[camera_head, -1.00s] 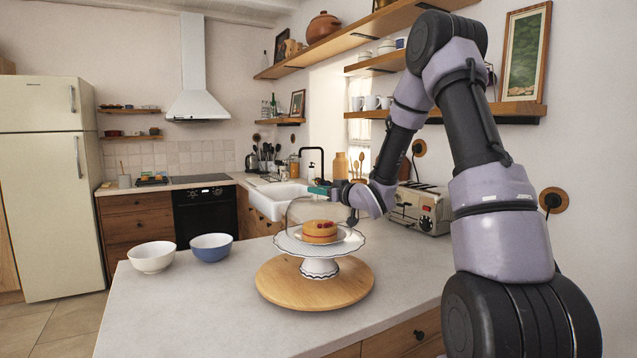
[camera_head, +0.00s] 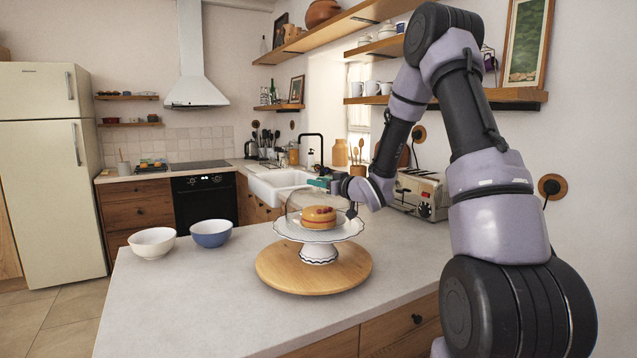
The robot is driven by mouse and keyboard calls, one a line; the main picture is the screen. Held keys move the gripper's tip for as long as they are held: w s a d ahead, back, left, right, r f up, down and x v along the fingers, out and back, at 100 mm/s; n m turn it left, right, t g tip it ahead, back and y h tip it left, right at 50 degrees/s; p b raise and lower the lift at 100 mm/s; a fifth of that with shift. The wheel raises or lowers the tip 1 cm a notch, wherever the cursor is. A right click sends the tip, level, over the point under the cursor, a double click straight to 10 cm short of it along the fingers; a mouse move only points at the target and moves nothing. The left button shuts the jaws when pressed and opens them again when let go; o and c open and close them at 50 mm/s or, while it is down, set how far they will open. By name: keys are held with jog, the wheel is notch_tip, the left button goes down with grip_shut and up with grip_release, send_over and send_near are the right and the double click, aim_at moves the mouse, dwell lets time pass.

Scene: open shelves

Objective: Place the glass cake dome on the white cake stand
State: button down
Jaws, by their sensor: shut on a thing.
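The clear glass cake dome (camera_head: 295,206) is over a round cake (camera_head: 318,217) with red berries on top. The white cake stand (camera_head: 320,251) with a dark scalloped edge is upright and carries the cake. My gripper (camera_head: 324,185) is at the top of the dome, shut on it, reaching in from the right. The dome's lower rim is near the stand's plate, but the clear glass makes it hard to tell whether they touch. My wrist covers part of the dome's right side, and the fingertips are small and hard to see.
The stand is on a round wooden board (camera_head: 313,279) on the pale counter (camera_head: 180,305). A white bowl (camera_head: 152,242) and a blue bowl (camera_head: 211,233) stand to the left. A toaster (camera_head: 420,195) is at the right behind my arm. The front left counter is clear.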

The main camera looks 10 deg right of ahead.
jog(key=shift+f, duration=0.35)
jog(key=c, duration=0.5)
grip_release()
send_over(341, 210)
jog(key=shift+r, duration=0.25)
jog(key=s+d+r+m+g+h, duration=0.3)
jog(key=s+d+r+m+h, duration=0.4)
jog(key=r+h, duration=0.25)
jog(key=s+a+r+m+g+y, duration=0.1)
jog(key=s+a+g, duration=0.1)
jog(key=s, duration=1)
jog(key=s+a+r+m+g+y, duration=0.2)
jog(key=s+a+g, duration=0.1)
jog(key=s, duration=0.9)
jog(key=shift+s+a+r, duration=0.2)
jog(key=shift+s+a, duration=0.1)
jog(key=shift+a, duration=0.35)
